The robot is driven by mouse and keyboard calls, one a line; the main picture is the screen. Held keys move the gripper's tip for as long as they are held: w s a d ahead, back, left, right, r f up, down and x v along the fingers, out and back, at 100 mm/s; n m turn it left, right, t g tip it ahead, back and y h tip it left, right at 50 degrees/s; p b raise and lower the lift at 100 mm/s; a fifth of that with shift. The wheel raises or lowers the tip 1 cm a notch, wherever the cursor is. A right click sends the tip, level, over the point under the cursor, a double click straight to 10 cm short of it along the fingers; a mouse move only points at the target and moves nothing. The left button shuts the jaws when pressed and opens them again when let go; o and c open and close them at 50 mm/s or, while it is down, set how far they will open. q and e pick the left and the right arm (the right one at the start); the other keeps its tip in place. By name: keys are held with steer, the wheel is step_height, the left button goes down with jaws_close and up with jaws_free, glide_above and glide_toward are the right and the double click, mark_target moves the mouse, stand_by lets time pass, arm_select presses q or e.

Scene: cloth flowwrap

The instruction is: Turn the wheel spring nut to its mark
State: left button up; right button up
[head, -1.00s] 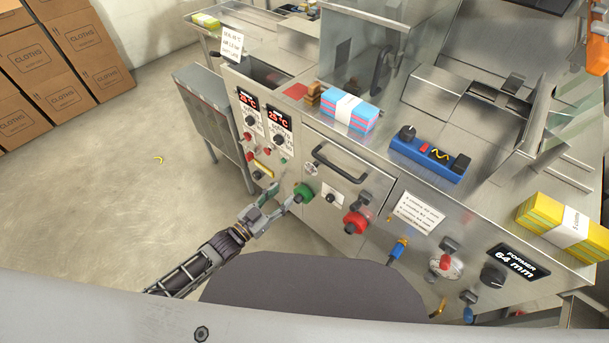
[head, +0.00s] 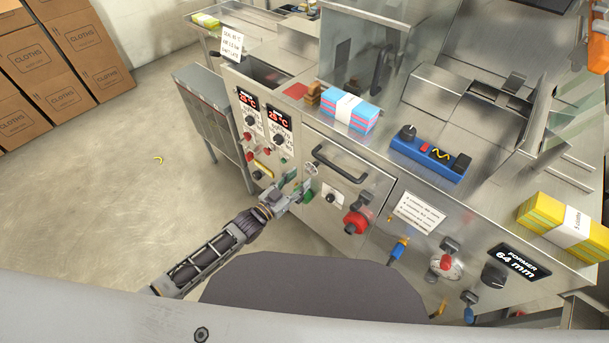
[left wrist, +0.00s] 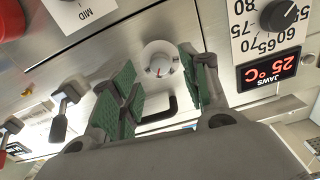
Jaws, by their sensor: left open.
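I cannot tell for sure which part is the wheel spring nut; no label for it is readable. A small round white dial (head: 311,168) is on the machine's front, left of the black door handle. It shows in the left wrist view as a pale round dial (left wrist: 160,62) with a red mark, seen between the fingers. My left gripper (head: 299,184) is open just in front of the machine's front, close to this dial. In the left wrist view its green-padded fingers (left wrist: 160,88) are apart with nothing held. My right gripper is not in view.
A red button (head: 355,222) and black door handle (head: 340,165) stick out right of the gripper. Temperature dials and displays (head: 279,122) are to its left. A blue control box (head: 430,158) and cloth packs (head: 350,110) lie on top. The floor at left is mostly clear.

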mark_target(308, 172)
arm_select(q)
steer(key=shift+x, duration=0.85)
steer(key=shift+w+d, duration=0.35)
steer(key=shift+w, duration=0.1)
steer(key=shift+w+d, duration=0.15)
steer(key=shift+w, duration=0.05)
steer(key=c, duration=1)
jaws_close()
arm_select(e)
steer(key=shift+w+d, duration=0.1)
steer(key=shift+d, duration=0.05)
arm_select(q)
steer(key=shift+n, duration=0.3)
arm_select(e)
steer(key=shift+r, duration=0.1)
